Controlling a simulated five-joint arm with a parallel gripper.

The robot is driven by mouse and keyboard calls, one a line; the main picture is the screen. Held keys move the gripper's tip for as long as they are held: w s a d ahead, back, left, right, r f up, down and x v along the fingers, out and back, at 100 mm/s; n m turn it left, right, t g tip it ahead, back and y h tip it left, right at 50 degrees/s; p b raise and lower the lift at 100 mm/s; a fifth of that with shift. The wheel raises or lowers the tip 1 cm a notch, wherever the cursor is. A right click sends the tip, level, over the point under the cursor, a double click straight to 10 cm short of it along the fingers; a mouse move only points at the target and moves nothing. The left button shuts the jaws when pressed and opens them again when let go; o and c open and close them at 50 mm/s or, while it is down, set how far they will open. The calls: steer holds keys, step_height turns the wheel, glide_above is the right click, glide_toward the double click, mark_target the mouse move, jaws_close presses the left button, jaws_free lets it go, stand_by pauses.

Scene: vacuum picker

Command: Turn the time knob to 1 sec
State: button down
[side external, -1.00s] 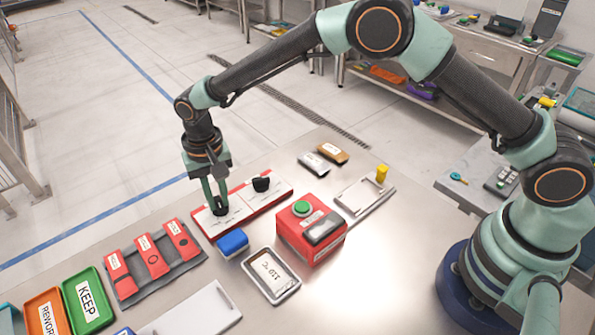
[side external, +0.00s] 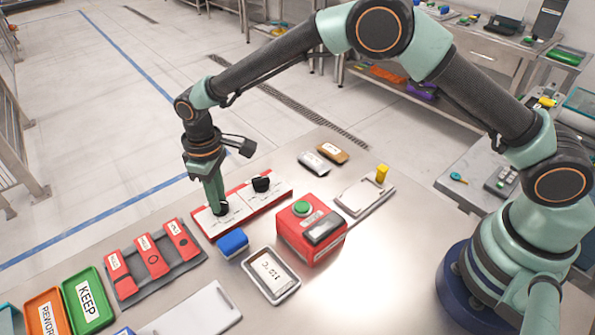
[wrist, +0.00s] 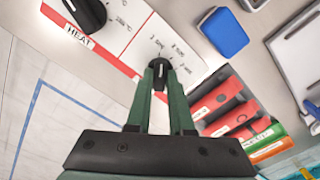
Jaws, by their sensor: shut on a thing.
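The time knob (side external: 223,209) is a small black dial on the left half of a white panel with a red edge (side external: 238,210). In the wrist view, my gripper (wrist: 160,70) has its two green fingers closed on the sides of this black knob (wrist: 160,76). Small printed marks ending in "sec" stand around the knob; which one it points at is unclear. My gripper points straight down onto the panel in the side view (side external: 217,204). The heat knob (side external: 261,184), black, sits on the other half; it also shows in the wrist view (wrist: 86,12), near the label HEAT.
A blue block (side external: 232,242) lies close in front of the panel. A red box with a green button (side external: 302,208) stands to its right. A dark rack with red pieces (side external: 152,261) is at left. A metal tray (side external: 292,294) lies in front.

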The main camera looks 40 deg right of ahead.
steer(key=shift+r+n, duration=0.1)
steer(key=shift+n, duration=0.8)
steer(key=c, duration=0.8)
jaws_free()
steer(key=shift+r, duration=0.1)
step_height(320, 180, up, 12)
